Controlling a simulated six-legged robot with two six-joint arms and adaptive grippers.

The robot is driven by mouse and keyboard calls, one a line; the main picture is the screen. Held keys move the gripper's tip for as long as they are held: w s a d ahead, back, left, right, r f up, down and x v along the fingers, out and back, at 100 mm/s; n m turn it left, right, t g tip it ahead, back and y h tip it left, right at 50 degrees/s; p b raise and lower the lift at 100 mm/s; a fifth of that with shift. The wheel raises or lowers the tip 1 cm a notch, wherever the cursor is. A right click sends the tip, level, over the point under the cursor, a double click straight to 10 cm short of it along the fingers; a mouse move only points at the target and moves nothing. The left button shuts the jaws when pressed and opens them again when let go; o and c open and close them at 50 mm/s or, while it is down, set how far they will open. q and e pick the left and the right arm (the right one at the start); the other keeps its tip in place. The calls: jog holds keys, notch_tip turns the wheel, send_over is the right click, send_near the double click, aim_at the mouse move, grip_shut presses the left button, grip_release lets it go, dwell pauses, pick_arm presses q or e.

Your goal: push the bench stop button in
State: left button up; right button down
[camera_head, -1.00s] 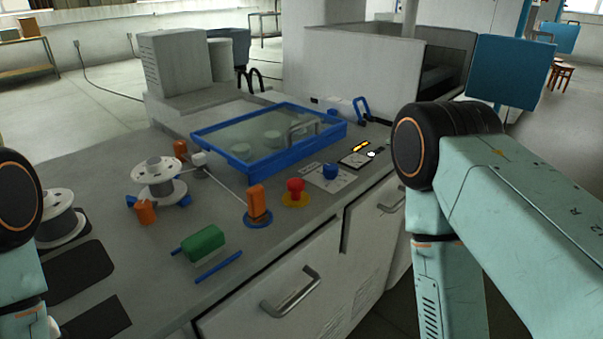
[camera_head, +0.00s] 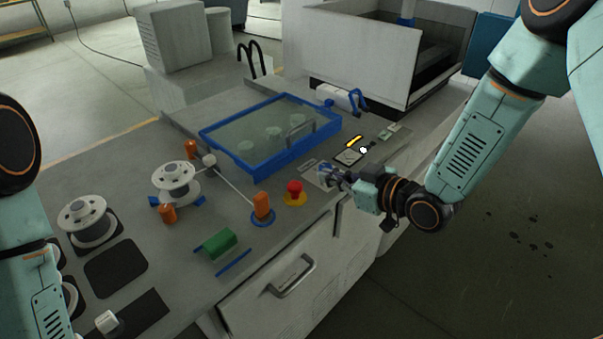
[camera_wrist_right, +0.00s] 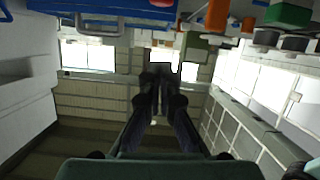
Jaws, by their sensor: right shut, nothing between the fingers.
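The red stop button (camera_head: 295,187) stands on a yellow base on the bench, left of my right gripper in the head view. A red thing that looks like it shows at the top edge of the right wrist view (camera_wrist_right: 162,3). My right gripper (camera_head: 326,174) is shut and empty, a short way right of the button and apart from it. Its closed fingers also show in the right wrist view (camera_wrist_right: 160,82).
A blue-framed glass lid (camera_head: 270,135) lies behind the button. An orange post (camera_head: 262,206) stands just left of it, with a wire running to it.

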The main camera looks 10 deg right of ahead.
send_over(299, 193)
jog(key=f, duration=0.4)
jog(key=shift+w+a, duration=0.2)
jog(key=shift+a, duration=0.2)
jog(key=shift+s+d+f+p, duration=0.15)
jog(key=shift+d+f+p, duration=0.05)
jog(key=shift+f, duration=0.35)
jog(key=shift+s+d+f+p, duration=0.1)
jog(key=shift+d+f+p, duration=0.1)
jog(key=shift+f, duration=0.35)
jog(key=shift+s+d+f, duration=0.1)
jog(key=shift+d+f, duration=0.1)
jog(key=shift+f, duration=0.3)
jog(key=shift+a+f, duration=0.1)
jog(key=shift+f, duration=0.1)
